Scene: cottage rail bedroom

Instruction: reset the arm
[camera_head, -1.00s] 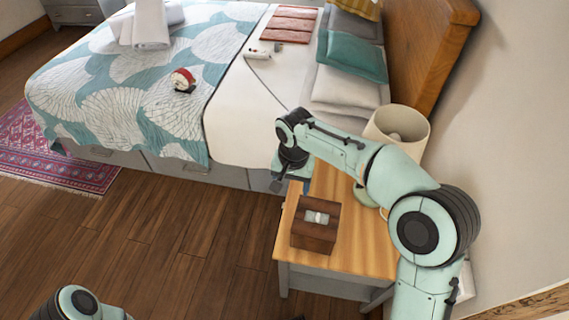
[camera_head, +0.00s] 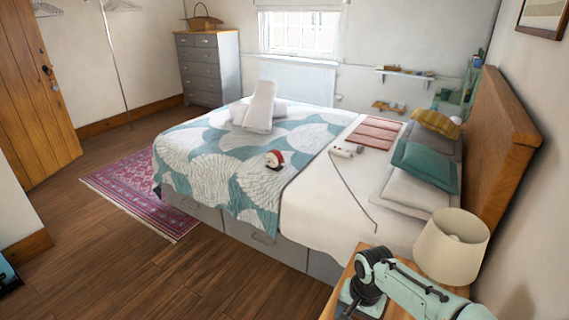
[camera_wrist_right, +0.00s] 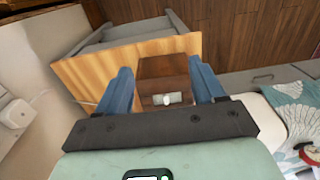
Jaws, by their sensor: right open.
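My right arm comes in at the bottom right of the head view, over the wooden nightstand (camera_head: 340,279). In the right wrist view my right gripper (camera_wrist_right: 160,82) is open, with its two blue fingers apart and nothing gripped. A dark brown wooden box (camera_wrist_right: 163,70) stands on the nightstand and shows between and beyond the fingers. A small pale item (camera_wrist_right: 167,99) is on its top. The box is outside the head view. My left gripper is not in view.
A cream lamp (camera_head: 451,246) stands beside my right arm. The bed (camera_head: 330,215) lies beyond, with a red clock (camera_head: 274,159), towels (camera_head: 261,108) and pillows (camera_head: 427,165). Open wood floor (camera_head: 180,275) and a pink rug (camera_head: 135,190) lie left.

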